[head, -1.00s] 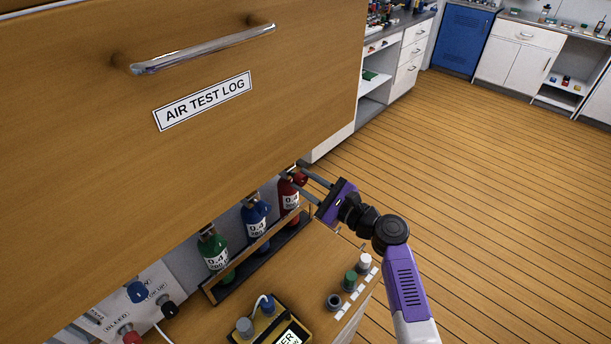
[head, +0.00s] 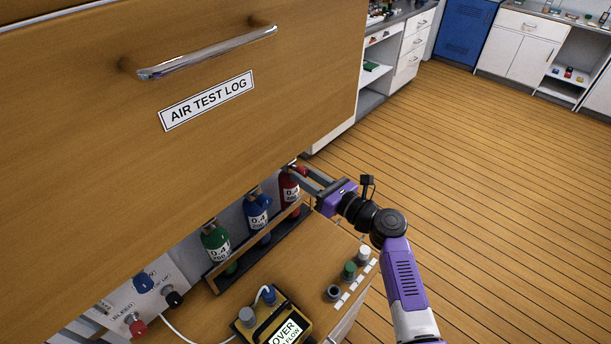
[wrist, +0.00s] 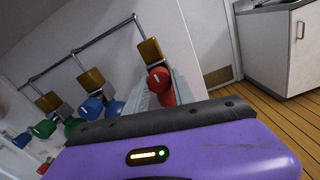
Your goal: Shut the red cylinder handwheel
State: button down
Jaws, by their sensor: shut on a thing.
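The red cylinder (head: 289,189) stands at the right end of a low rack, partly hidden by my gripper and the drawer above. Its red handwheel (wrist: 157,79) shows in the wrist view below a brass valve block (wrist: 150,51). My gripper (head: 293,171) reaches in from the right at the top of the red cylinder, jaws shut on the red handwheel. The fingertips are largely hidden under the drawer edge in the head view and behind the purple gripper body (wrist: 185,150) in the wrist view.
A blue cylinder (head: 257,217) and a green cylinder (head: 216,243) stand left of the red one. The large wooden drawer front (head: 130,130) overhangs them. A yellow meter (head: 272,322) and several small knobs are on the bench. Open floor (head: 480,200) lies to the right.

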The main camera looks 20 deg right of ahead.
jog(key=shift+s+f, duration=0.1)
jog(key=shift+f, duration=0.1)
dwell(0.4)
jog(key=c, duration=1.1)
grip_release()
jog(key=shift+r, duration=0.1)
jog(key=shift+b+v, duration=0.6)
jog(key=shift+v, duration=3.25)
